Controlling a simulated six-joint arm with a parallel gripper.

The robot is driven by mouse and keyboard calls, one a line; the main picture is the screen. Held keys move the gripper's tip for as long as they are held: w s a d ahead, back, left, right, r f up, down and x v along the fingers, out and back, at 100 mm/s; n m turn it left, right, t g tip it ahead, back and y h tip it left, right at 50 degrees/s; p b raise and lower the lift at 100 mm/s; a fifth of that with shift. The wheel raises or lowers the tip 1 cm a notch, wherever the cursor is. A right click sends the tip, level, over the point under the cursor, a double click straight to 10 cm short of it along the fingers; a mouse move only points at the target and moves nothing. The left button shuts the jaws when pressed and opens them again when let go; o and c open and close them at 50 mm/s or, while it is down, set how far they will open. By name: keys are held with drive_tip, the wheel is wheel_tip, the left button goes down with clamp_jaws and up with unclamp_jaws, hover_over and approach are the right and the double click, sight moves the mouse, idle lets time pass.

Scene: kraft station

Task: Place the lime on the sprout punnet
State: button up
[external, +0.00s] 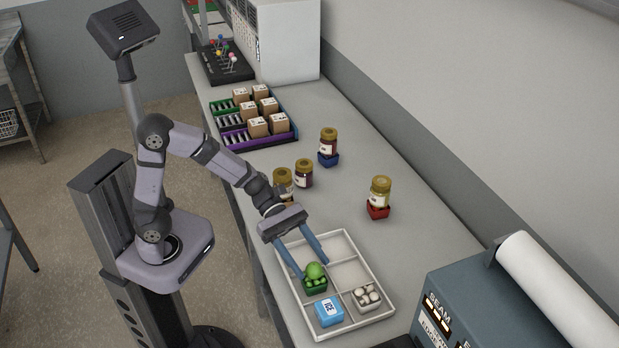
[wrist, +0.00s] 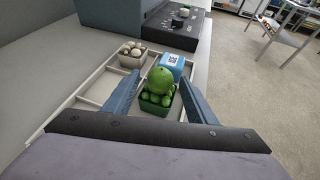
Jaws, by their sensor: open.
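The lime (external: 314,270) is a bright green fruit resting on top of the sprouts in the green sprout punnet (external: 315,287). The punnet sits in a compartment of the white divided tray (external: 349,236). In the wrist view the lime (wrist: 161,80) sits on the sprouts toward the back of the punnet (wrist: 153,107). My gripper (external: 312,270) is open, with its blue fingers on either side of the lime. In the wrist view the fingers (wrist: 160,92) stand apart from the lime, with gaps visible on both sides.
The tray also holds a blue ICE box (external: 328,312) and a punnet of white round items (external: 366,297). Several jars with gold lids, one on a red block (external: 377,210), stand farther back. A blue-grey machine (external: 468,300) stands right of the tray.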

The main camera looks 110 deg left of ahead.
drive_tip(key=v, duration=1.1)
drive_tip(key=shift+s, duration=0.15)
drive_tip(key=d+f+m+g, duration=0.1)
drive_tip(key=d+f, duration=0.1)
drive_tip(key=s+d+f+m+g+h, duration=0.1)
drive_tip(key=d+f+m+g, duration=0.1)
drive_tip(key=shift+s+d+m, duration=0.15)
drive_tip(key=shift+d+m, duration=0.15)
drive_tip(key=shift+d, duration=0.05)
drive_tip(key=s+d+f+m+g+y, duration=0.3)
drive_tip(key=s+f+m, duration=0.3)
drive_tip(key=m, duration=0.7)
drive_tip(key=s+d+f+m+g+y, duration=0.3)
drive_tip(key=f+m, duration=0.6)
drive_tip(key=m, duration=0.4)
drive_tip(key=s+g+y, duration=0.1)
drive_tip(key=s+g, duration=0.1)
drive_tip(key=s, duration=0.1)
drive_tip(key=shift+d+g, duration=0.35)
drive_tip(key=shift+g, duration=0.05)
wheel_tip(320, 180, up, 12)
drive_tip(key=p, duration=1.2)
drive_tip(key=shift+f, duration=0.2)
